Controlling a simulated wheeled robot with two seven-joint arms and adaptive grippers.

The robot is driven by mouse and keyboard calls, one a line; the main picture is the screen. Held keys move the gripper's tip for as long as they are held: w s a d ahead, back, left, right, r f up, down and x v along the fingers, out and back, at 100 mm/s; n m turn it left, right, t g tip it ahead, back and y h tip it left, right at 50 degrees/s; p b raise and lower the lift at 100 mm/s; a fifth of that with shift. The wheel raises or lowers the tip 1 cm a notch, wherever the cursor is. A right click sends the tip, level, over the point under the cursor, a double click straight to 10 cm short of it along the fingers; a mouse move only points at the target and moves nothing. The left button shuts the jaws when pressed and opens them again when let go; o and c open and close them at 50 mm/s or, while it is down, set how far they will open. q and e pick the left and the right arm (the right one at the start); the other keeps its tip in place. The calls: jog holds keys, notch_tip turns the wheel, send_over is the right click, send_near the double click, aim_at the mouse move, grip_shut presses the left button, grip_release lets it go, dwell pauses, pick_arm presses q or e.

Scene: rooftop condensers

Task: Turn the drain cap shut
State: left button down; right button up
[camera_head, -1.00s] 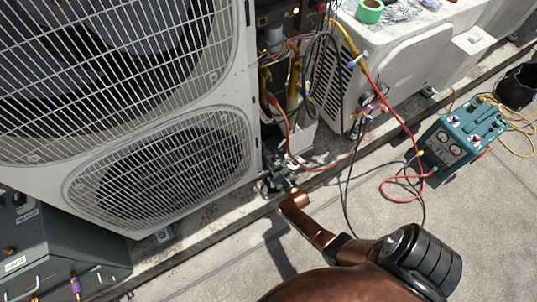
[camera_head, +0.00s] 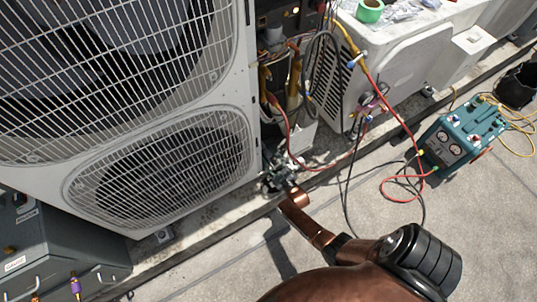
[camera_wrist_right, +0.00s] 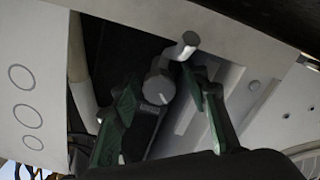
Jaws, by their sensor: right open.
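The drain cap (camera_wrist_right: 160,85), a grey round piece with a stubby bar handle and a small white mark, shows in the right wrist view. My right gripper (camera_wrist_right: 163,92) is open, with one dark green finger on each side of the cap. I cannot tell whether either finger touches it. In the head view my right gripper (camera_head: 279,176) is low by the front corner of the large condenser (camera_head: 252,100); the cap cannot be made out there. My left gripper is not in view.
A second white unit (camera_head: 410,60) stands behind, with green tape (camera_head: 369,11) on top. Red, black and yellow hoses hang near the open service bay. A teal gauge machine (camera_head: 463,135) stands on the right. A grey case (camera_head: 60,250) is at lower left. The front floor is clear.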

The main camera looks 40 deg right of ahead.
jog(key=v, duration=1.2)
dwell(0.4)
